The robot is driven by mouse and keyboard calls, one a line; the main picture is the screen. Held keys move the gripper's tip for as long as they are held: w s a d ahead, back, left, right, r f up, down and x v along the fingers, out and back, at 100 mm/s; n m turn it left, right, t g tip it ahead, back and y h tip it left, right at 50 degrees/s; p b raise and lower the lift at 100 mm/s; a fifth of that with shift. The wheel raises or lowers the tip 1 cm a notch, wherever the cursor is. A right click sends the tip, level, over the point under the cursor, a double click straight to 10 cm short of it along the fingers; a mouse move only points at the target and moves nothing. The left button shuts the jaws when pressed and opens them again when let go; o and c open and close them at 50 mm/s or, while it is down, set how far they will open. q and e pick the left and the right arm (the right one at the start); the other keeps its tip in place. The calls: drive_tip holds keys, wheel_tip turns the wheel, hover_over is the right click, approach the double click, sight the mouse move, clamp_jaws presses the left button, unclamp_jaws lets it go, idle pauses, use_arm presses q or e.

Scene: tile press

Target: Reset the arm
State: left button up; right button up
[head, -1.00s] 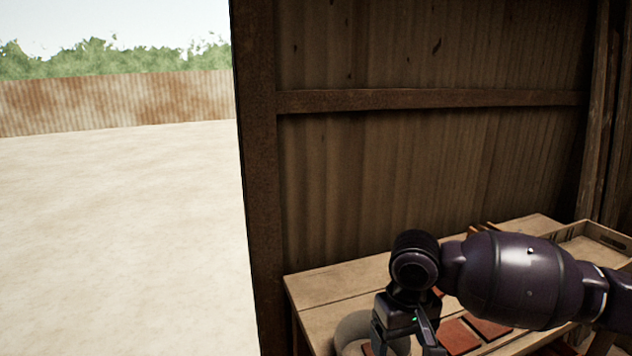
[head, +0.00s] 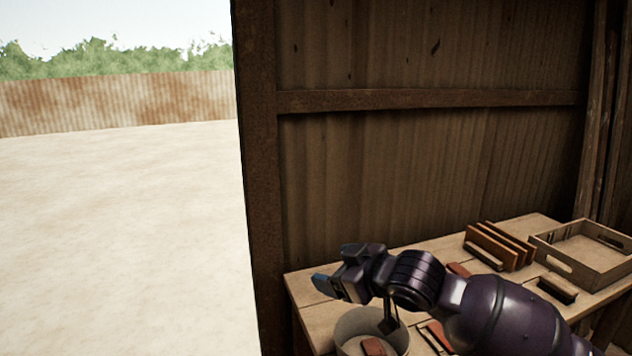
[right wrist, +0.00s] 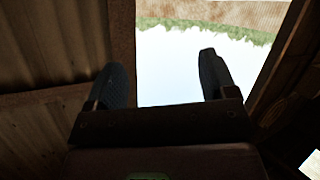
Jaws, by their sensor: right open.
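My right gripper (head: 325,284) is raised above the left end of the wooden table (head: 310,300), pointing left, away from the things on it. In the right wrist view its two fingers (right wrist: 164,82) stand apart with only sky, scrub and the shed wall beyond them, so it is open and empty. My right arm comes in from the lower right and hides part of the table. My left gripper is not in view.
A round grey bucket (head: 350,325) with a reddish tile piece (head: 374,346) in it stands below the gripper. A corrugated wall (head: 430,180) rises behind.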

drive_tip(key=s+d+f+m+t+h, duration=0.3)
drive_tip(key=s+d+f, duration=0.1)
drive_tip(key=d+f, duration=0.45)
drive_tip(key=s+d+f+m+t+h, duration=0.2)
drive_tip(key=s+d+f+m+t, duration=0.15)
drive_tip(key=d+f, duration=0.45)
drive_tip(key=s+d+f+m+g+h, duration=0.2)
drive_tip(key=s+d+f, duration=0.1)
drive_tip(key=s+f, duration=0.5)
drive_tip(key=s+d+f+m+g+h, duration=0.2)
drive_tip(key=s+d+f, duration=0.2)
drive_tip(key=s+f, duration=0.4)
drive_tip(key=s, duration=0.4)
drive_tip(key=shift+d+f+g, duration=0.15)
drive_tip(key=shift+f+g, duration=0.2)
drive_tip(key=shift+s, duration=0.1)
